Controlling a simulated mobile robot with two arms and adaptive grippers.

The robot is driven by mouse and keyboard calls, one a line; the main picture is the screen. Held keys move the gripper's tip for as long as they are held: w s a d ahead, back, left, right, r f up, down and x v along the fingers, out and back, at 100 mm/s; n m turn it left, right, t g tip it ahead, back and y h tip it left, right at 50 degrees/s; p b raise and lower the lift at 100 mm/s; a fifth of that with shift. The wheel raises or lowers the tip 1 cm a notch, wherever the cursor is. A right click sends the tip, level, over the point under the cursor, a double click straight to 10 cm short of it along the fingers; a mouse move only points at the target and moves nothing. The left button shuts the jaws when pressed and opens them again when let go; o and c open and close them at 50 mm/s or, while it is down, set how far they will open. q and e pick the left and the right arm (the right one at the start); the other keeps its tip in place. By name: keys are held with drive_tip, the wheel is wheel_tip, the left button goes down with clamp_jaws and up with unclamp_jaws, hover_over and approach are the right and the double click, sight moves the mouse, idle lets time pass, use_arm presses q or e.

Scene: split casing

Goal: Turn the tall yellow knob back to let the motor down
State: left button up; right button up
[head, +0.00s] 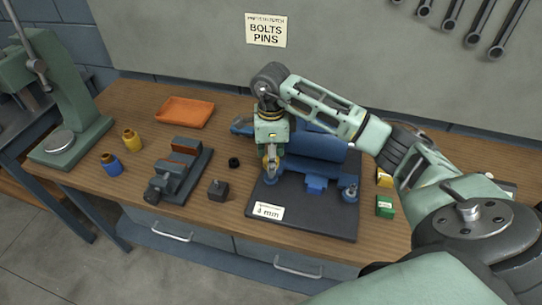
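The blue motor (320,157) lies on a dark base plate (310,220), partly hidden behind my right arm. My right arm comes in from the right, and its gripper (270,161) points down at the left front part of the motor. My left gripper is not in view.
Left of the plate are a grey vise (182,172), a small dark block (218,190) and a black ring (234,162). An orange tray (185,112), yellow bottle (132,140) and blue bottle (112,164) stand further left. A green box (384,206) sits right of the plate.

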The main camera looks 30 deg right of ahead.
drive_tip(key=shift+c, duration=0.3)
drive_tip(key=c, duration=1)
drive_tip(key=shift+f+n+b, duration=0.25)
drive_tip(key=shift+n+b, duration=0.35)
drive_tip(key=shift+b, duration=0.3)
drive_tip(key=shift+r, duration=0.15)
drive_tip(key=o, duration=1.1)
drive_tip(key=shift+s, duration=0.1)
drive_tip(key=shift+c, duration=0.2)
drive_tip(key=shift+r, duration=0.1)
